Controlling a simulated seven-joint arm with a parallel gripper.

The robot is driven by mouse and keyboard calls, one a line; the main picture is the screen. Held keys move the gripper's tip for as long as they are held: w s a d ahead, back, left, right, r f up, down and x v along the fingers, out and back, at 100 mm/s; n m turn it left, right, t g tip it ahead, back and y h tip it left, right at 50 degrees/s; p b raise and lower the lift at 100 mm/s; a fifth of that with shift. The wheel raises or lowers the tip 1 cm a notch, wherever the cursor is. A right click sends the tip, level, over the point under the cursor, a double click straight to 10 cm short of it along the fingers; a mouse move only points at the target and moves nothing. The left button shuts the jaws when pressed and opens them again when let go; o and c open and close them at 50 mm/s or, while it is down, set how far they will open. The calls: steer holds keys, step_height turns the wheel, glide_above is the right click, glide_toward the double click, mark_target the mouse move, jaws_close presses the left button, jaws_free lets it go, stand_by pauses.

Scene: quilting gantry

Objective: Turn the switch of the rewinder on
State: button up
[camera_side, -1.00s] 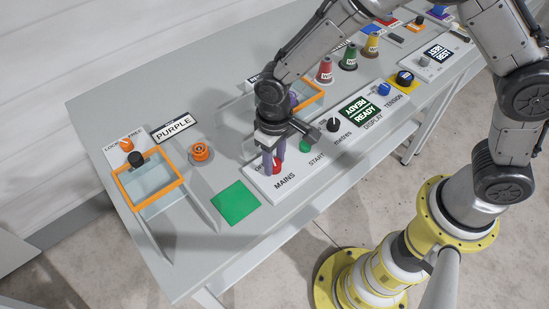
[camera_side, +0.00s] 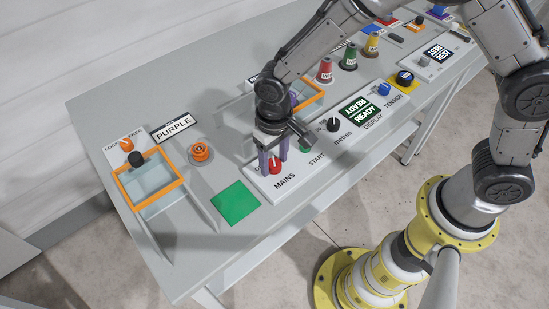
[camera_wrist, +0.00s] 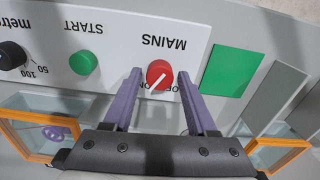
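The mains switch of the rewinder is a round red knob (camera_wrist: 160,73) with a white pointer line, beside the word MAINS on a white panel. In the wrist view its pointer slants to the lower left; the lettering there is partly covered, so I cannot tell which mark it meets. The knob also shows in the side view (camera_side: 275,167). My gripper (camera_wrist: 159,76) is open, with one purple finger on each side of the knob. Gaps show between both fingers and the knob in the wrist view. The gripper points down over the panel (camera_side: 312,171).
A green START button (camera_wrist: 83,62) and a black metres knob (camera_wrist: 11,55) share the panel. A green square (camera_side: 235,203) lies left of it. Orange-rimmed clear boxes (camera_side: 176,183) stand nearby.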

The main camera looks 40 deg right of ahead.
mark_target(274, 163)
steer(key=shift+o, duration=0.8)
step_height(274, 163, up, 14)
steer(key=shift+f, duration=0.15)
